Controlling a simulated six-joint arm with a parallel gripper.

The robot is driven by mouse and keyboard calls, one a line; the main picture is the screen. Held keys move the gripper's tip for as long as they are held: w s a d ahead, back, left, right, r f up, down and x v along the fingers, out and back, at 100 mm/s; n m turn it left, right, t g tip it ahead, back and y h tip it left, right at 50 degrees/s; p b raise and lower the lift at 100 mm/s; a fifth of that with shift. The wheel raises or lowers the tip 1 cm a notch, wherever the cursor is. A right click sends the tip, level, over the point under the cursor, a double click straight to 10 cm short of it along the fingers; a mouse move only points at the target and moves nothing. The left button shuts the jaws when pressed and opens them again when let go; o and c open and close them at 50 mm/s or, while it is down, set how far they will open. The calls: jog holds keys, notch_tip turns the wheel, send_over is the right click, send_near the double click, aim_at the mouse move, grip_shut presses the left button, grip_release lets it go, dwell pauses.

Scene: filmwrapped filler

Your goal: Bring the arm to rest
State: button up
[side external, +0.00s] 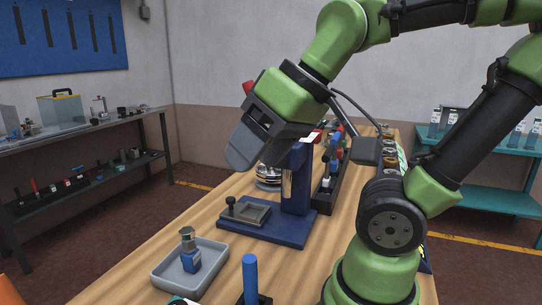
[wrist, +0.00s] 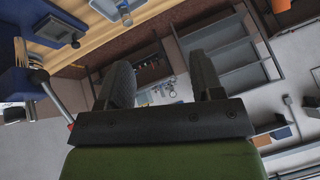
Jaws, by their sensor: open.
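My gripper (side external: 240,156) is held high above the wooden table (side external: 120,287), over a blue fixture (side external: 292,229), and points down to the left. In the wrist view its two dark fingers stand apart, with an empty gap (wrist: 163,85) between them. Nothing is held. The green and black links of my arm are bent and fill the right of the side view.
A grey tray (side external: 160,279) with a small blue-and-grey item (side external: 190,256) in it lies at the table's front. A blue post (side external: 250,275) stands beside it. A dark rack (side external: 325,196) holds several items behind the fixture. Shelves stand left and right.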

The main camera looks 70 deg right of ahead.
jog(key=shift+s+a+f+m+t, duration=0.1)
jog(key=shift+s+f+m+t, duration=0.1)
jog(key=shift+s+m, duration=0.25)
jog(key=shift+s+a+f+m+t, duration=0.1)
jog(key=shift+s+f+m, duration=0.05)
jog(key=shift+s+m, duration=0.3)
dwell(0.6)
